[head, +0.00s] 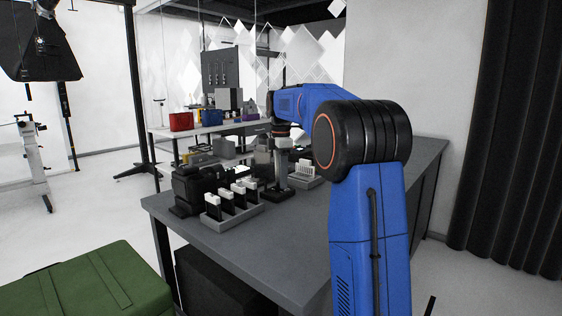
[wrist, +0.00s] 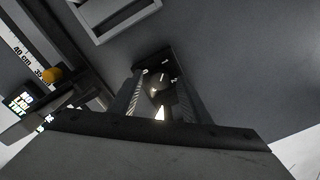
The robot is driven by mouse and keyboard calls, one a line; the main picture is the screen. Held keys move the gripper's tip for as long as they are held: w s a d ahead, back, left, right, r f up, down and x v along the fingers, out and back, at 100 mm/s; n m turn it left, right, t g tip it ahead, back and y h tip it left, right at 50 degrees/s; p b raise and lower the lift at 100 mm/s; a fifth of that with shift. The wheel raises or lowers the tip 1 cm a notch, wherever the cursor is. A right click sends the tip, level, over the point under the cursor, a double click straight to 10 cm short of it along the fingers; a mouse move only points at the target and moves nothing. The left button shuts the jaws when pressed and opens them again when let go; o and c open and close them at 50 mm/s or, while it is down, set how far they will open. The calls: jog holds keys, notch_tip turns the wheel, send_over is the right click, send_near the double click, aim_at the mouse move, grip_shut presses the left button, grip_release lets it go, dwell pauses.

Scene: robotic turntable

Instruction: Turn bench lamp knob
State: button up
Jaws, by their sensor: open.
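In the wrist view, a small dark plate (wrist: 163,67) with white dial marks lies below my gripper (wrist: 160,97). A round dark knob (wrist: 156,90) shows on it, between my two fingers. The fingers are open, one on each side of the knob. I cannot tell whether either finger touches it. A bright patch shows just below the knob. In the head view, my gripper (head: 282,172) points down over a black base (head: 270,196) on the grey bench. The knob cannot be made out there, and I cannot make out the lamp's head.
On the bench (head: 290,222), a grey tray (head: 232,217) with black-and-white upright pieces stands left of my gripper. A light rack (head: 305,172) is close on the right. A ruler (wrist: 28,55) and orange knob (wrist: 52,75) show at left.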

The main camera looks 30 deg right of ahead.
notch_tip(320, 180, up, 17)
jog(key=shift+w, duration=0.2)
dwell(0.3)
dwell(0.5)
